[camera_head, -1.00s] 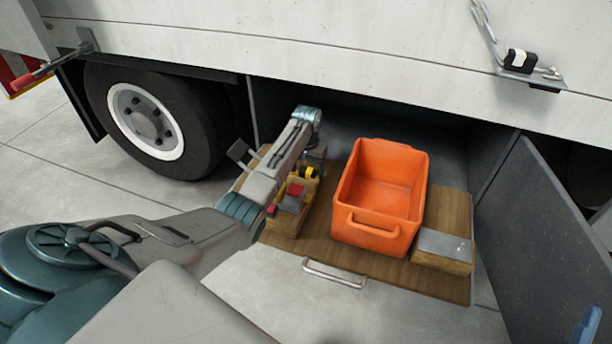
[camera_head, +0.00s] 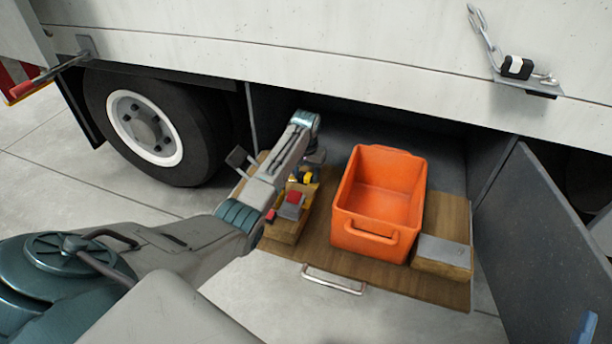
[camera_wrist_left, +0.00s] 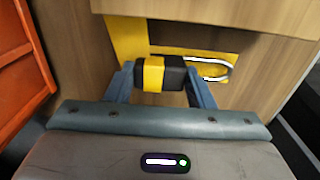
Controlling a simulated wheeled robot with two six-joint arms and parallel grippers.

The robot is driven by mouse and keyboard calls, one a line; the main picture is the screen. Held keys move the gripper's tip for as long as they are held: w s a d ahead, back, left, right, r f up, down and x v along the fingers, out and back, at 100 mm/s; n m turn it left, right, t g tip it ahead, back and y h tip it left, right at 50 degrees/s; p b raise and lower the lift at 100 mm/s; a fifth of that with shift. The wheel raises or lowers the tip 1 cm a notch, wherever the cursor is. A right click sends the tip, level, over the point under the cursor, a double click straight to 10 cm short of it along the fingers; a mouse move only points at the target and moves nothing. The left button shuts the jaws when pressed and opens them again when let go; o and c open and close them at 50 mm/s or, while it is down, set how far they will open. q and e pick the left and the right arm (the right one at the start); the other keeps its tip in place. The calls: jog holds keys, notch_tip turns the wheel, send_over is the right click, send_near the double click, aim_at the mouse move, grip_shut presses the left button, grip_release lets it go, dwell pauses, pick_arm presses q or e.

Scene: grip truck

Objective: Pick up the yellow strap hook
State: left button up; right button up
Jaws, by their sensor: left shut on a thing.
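The yellow strap hook (camera_wrist_left: 153,76) shows in the left wrist view as a black block with a yellow band, with yellow material behind it and a metal loop to its right. My left gripper (camera_wrist_left: 160,80) has its two blue fingers on either side of the black block and is shut on it. In the head view the hook (camera_head: 308,178) is a small yellow and black patch beneath my left gripper (camera_head: 312,165), partly hidden by the arm.
An orange crate (camera_head: 379,235) stands on the wooden drawer board (camera_head: 335,255), just right of the gripper. A wooden box with red and grey items (camera_head: 293,205) is left of it. A grey-topped wooden block (camera_head: 442,252) lies right of the crate. The truck body (camera_head: 350,60) overhangs the drawer.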

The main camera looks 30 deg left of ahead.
aim_at(306, 175)
pick_arm(q)
notch_tip(306, 175, up, 5)
jog(key=shift+r+p, duration=0.1)
jog(key=shift+p, duration=0.6)
notch_tip(306, 175, up, 4)
jog(key=shift+f+p, duration=0.1)
jog(key=shift+p, duration=0.3)
jog(key=shift+r, duration=0.25)
pick_arm(e)
notch_tip(306, 175, down, 13)
jog(key=s+m+g, duration=0.1)
jog(key=g, duration=0.7)
jog(key=shift+a+f, duration=0.2)
jog(key=shift+a, duration=0.1)
jog(key=shift+s, duration=0.1)
